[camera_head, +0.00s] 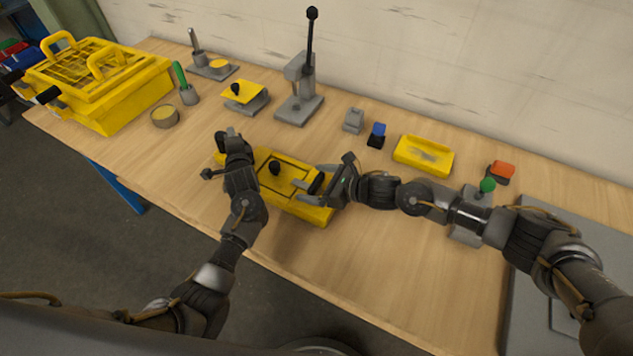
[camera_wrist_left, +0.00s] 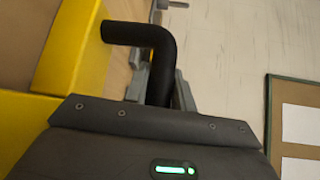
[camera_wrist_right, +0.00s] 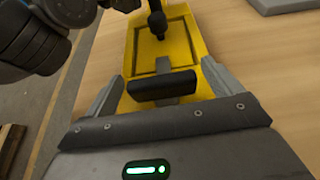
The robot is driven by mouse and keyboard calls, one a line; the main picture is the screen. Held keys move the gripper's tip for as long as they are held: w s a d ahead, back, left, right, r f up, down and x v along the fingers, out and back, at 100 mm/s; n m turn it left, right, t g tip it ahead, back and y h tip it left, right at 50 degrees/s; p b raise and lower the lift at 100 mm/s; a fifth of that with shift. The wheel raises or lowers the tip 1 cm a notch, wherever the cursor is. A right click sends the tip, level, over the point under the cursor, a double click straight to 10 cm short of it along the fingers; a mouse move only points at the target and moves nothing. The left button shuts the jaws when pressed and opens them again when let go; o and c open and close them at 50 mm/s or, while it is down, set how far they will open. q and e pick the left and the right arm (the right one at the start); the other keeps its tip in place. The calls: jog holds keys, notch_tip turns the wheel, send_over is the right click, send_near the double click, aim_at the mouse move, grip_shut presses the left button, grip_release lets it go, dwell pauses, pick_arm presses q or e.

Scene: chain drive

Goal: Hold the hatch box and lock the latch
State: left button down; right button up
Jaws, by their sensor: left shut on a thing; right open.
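The yellow hatch box (camera_head: 312,213) lies on the bench between my arms; its top also fills the middle of the right wrist view (camera_wrist_right: 196,42). A hatch panel with a black knob (camera_head: 274,168) is on its top. My left gripper (camera_head: 224,140) is shut on a black bent handle (camera_wrist_left: 140,33) at the box's left end; the grip itself is partly hidden. My right gripper (camera_head: 317,185) is open at the box's right end. Its fingers stand either side of the black latch bar (camera_wrist_right: 162,86), apart from it.
A lever press (camera_head: 299,100), a yellow-topped block (camera_head: 243,92) and a yellow tray (camera_head: 423,155) stand behind the box. A large yellow crate (camera_head: 125,100) is at the far left. Bare bench lies in front right of the box.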

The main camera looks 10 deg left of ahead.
jog(key=v, duration=1.2)
pick_arm(q)
jog(key=c, duration=1.1)
grip_release()
jog(key=v, duration=1.2)
jog(key=shift+d, duration=0.1)
